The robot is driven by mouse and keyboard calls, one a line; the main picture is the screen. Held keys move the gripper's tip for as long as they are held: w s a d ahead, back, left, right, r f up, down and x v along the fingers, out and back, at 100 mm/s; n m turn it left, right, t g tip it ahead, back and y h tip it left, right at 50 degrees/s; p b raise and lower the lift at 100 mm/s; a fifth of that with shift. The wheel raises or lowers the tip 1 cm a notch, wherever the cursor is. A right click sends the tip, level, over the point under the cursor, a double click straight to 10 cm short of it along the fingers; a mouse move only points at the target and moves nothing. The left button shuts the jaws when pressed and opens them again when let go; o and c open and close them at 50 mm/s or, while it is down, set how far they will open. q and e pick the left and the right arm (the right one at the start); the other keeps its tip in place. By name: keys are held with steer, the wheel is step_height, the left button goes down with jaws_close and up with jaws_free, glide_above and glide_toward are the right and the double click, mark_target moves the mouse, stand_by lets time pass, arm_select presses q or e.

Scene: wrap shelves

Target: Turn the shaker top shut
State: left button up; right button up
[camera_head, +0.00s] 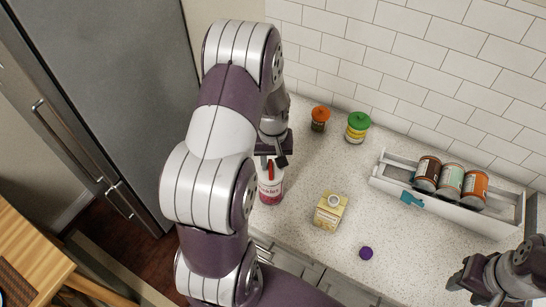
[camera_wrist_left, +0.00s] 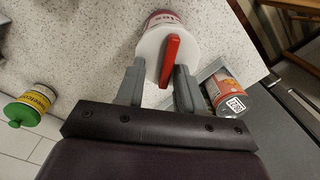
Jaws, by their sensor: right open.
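The shaker (camera_head: 270,190) is a white bottle with a pink-red label, standing upright on the counter. A red tab (camera_wrist_left: 171,60) stands up from its white top (camera_wrist_left: 152,50). My left gripper (camera_wrist_left: 160,75) is over the shaker, its two fingers apart, one on each side of the tab. The tab fills only part of the gap; whether the fingers touch the white top I cannot tell. In the head view my left arm partly hides this gripper (camera_head: 274,157). My right gripper (camera_head: 476,284) is open and empty at the lower right.
A yellow carton (camera_head: 329,213) and purple cap (camera_head: 366,253) stand right of the shaker. Orange-lidded (camera_head: 320,120) and green-lidded (camera_head: 357,128) jars stand behind. A white rack (camera_head: 385,178) holds cans at right. Another can (camera_wrist_left: 228,95) shows beside my left gripper.

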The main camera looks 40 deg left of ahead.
arm_select(q)
steer(key=shift+s+d+r, duration=0.1)
steer(key=shift+s+r, duration=0.05)
steer(key=shift+s, duration=0.4)
steer(key=shift+s+r, duration=0.1)
steer(key=shift+s, duration=0.45)
steer(key=shift+w, duration=0.2)
steer(key=c, duration=0.4)
steer(key=shift+w+f, duration=0.2)
steer(key=shift+w, duration=0.1)
jaws_close()
steer(key=shift+w, duration=0.15)
steer(key=shift+s+r, duration=0.1)
steer(key=shift+s, duration=0.15)
arm_select(e)
steer(key=shift+s+r, duration=0.2)
steer(key=shift+s, duration=0.6)
arm_select(q)
steer(key=shift+w+m, duration=0.15)
steer(key=shift+m, duration=0.15)
arm_select(e)
steer(key=shift+w, duration=0.1)
arm_select(q)
steer(key=shift+m, duration=0.6)
